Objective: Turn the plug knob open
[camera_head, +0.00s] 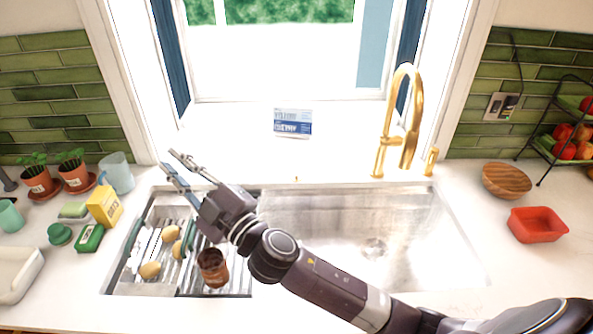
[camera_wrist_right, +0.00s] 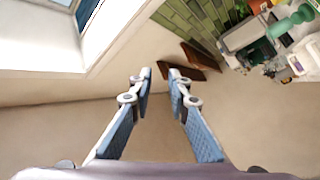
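A small gold piece (camera_head: 295,178), possibly the plug knob, stands on the counter just behind the sink (camera_head: 335,225); it is too small to make out its turn. A round drain (camera_head: 373,248) shows on the bare sink floor. A gold faucet (camera_head: 382,150) and a short gold post (camera_head: 430,161) stand behind the sink to the right. My right gripper (camera_head: 169,159) is raised over the back left corner of the sink, left of the small gold piece and apart from it. In the wrist view its blue-padded fingers (camera_wrist_right: 160,74) are apart with nothing between them. My left gripper is out of view.
A drying rack (camera_head: 180,293) with potatoes and a brown cup (camera_head: 213,268) covers the sink's left part. Pots, a yellow box (camera_head: 104,206) and a pitcher (camera_head: 116,172) stand left. A wooden bowl (camera_head: 507,180) and red dish (camera_head: 538,225) stand right.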

